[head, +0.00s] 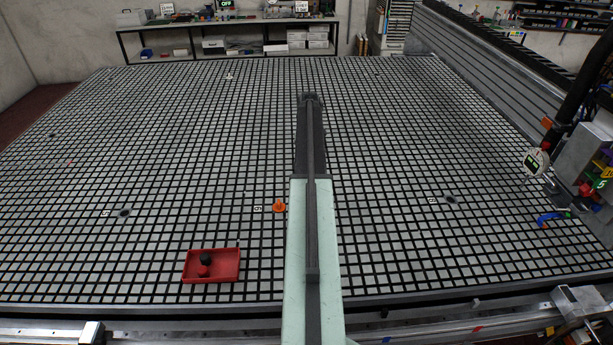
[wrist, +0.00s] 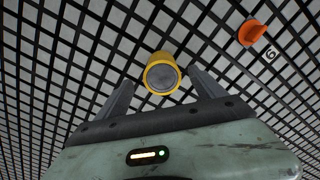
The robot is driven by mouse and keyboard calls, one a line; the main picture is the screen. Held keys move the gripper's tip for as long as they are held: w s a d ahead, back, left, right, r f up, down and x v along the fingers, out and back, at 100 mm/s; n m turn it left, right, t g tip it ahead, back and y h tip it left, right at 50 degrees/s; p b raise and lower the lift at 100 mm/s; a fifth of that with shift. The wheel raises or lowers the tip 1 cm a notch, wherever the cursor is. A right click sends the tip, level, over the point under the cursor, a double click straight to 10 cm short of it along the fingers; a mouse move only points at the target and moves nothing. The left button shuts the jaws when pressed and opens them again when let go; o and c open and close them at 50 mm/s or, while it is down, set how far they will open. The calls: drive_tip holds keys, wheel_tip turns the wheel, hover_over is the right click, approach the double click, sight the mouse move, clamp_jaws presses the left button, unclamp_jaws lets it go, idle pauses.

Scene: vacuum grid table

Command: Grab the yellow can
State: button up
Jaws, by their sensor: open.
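The yellow can (wrist: 161,60) shows in the wrist view, seen end-on with a yellow rim and a grey round top. It stands on the grid table (head: 150,150). My gripper (wrist: 160,78) is open, with one dark finger to the left of the can and one to the right. The can shows between the fingertips or just beyond them; no contact is visible, and I cannot tell the height gap. In the head view I do not see the can, and my arm covers the middle of the table. The gripper's fingers cannot be made out there.
An orange knob-like piece (head: 279,206) is on the table left of my arm; an orange piece also shows in the wrist view (wrist: 252,33). A red tray (head: 225,268) holds small dark and red items near the front edge. A blue piece (head: 552,218) lies far right.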

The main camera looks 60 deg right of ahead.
wheel_tip(320, 180, down, 7)
drive_tip(key=b, duration=0.6)
drive_tip(key=shift+w+a+f, duration=0.1)
drive_tip(key=shift+w, duration=0.05)
drive_tip(key=shift+r, duration=0.2)
drive_tip(key=c, duration=1.7)
